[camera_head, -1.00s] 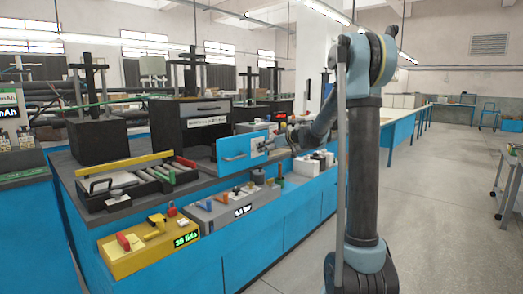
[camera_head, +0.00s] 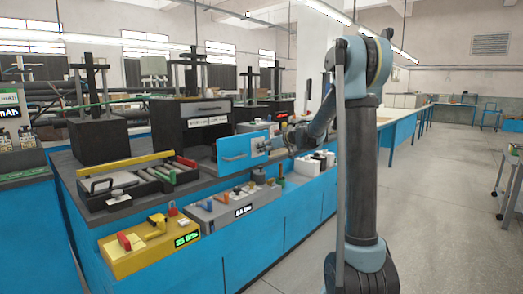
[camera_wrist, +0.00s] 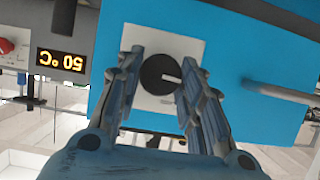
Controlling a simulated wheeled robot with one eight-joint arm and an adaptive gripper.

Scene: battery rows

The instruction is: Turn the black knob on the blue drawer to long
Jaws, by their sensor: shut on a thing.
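The blue drawer (camera_head: 231,156) has a bar handle and stands out from the black housing on the bench in the head view. Its blue front also fills much of the wrist view (camera_wrist: 240,50). The black knob (camera_wrist: 159,74) is round, sits on a white plate (camera_wrist: 188,46), and has a white pointer line directed right in the wrist view. Labels on the plate cannot be read. My gripper (camera_wrist: 160,66) is shut on the knob, one finger on each side. In the head view my gripper (camera_head: 266,147) meets the drawer front's right part and hides the knob.
A drawer handle bar (camera_wrist: 280,92) lies right of my gripper in the wrist view. An orange "50 °C" display (camera_wrist: 67,61) and a red knob (camera_wrist: 6,46) are at the left. Yellow (camera_head: 150,247) and grey (camera_head: 233,208) control boxes stand before the drawer.

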